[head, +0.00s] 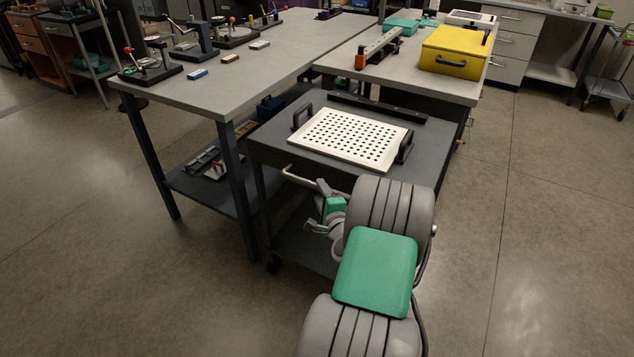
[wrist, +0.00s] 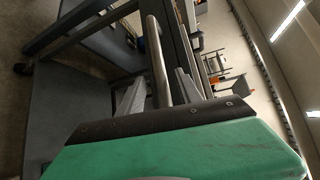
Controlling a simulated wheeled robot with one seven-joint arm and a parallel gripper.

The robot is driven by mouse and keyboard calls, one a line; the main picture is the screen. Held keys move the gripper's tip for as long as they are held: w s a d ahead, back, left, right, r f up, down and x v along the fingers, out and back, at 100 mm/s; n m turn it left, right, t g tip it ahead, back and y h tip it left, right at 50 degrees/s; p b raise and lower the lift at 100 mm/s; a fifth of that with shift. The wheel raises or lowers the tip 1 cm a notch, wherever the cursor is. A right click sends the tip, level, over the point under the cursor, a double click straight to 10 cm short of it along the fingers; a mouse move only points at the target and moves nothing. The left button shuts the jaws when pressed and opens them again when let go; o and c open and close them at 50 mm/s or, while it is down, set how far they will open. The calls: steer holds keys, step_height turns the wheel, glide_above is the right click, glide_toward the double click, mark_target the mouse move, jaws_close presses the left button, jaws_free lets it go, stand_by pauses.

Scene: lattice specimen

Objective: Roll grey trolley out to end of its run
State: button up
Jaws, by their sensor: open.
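The grey trolley (head: 280,150) is a dark cart with a flat top and a lower shelf, set against the workbenches. A pale bar handle (head: 300,180) sticks out from its near side, and the same handle (wrist: 157,60) shows in the wrist view. My gripper (head: 318,189) is at this handle, partly hidden by my own arm. In the wrist view my gripper (wrist: 158,90) is open, with one finger on each side of the bar. The bar appears to lie between the fingers; I cannot tell whether either finger touches it.
A white perforated plate (head: 345,138) with black handles lies on the trolley. The long grey workbench (head: 215,92) stands at its left, and a bench with a yellow case (head: 456,50) stands behind. The floor (head: 540,230) is clear at the right and front.

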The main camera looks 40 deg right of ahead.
steer(key=x, duration=0.3)
steer(key=shift+w+d, duration=0.1)
steer(key=shift+w, duration=0.25)
jaws_close()
stand_by(1.1)
